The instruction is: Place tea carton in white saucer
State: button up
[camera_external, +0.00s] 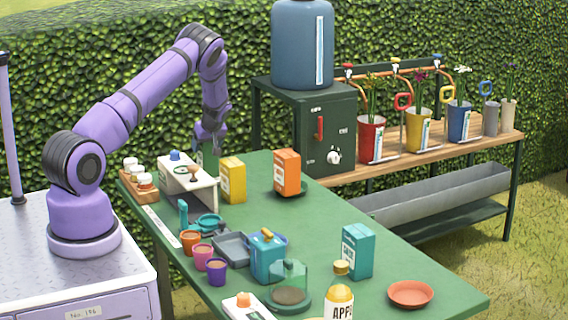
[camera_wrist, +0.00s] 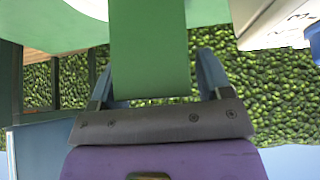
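A green carton (camera_external: 207,157) stands at the far left of the table, partly hidden by my gripper and a white stand; I take it as the tea carton, but its label is not readable. My gripper (camera_external: 209,138) is at its top. In the wrist view the green carton (camera_wrist: 150,45) lies between the two fingers of my gripper (camera_wrist: 157,72). A narrow gap shows beside the right finger, so it looks open around the carton. A pale rounded thing (camera_wrist: 90,8) at the top of the wrist view may be the white saucer; only part shows.
A white stand (camera_external: 190,188), a yellow carton (camera_external: 233,180) and an orange carton (camera_external: 287,172) are close by. Cups, a teal carton (camera_external: 357,250), a bottle (camera_external: 340,296) and a red saucer (camera_external: 410,294) stand nearer. The right middle of the green table (camera_external: 325,215) is clear.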

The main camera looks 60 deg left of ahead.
jog(key=shift+o, duration=0.8)
jog(key=shift+r, duration=0.3)
jog(key=v, duration=1.2)
jog(key=shift+r, duration=0.15)
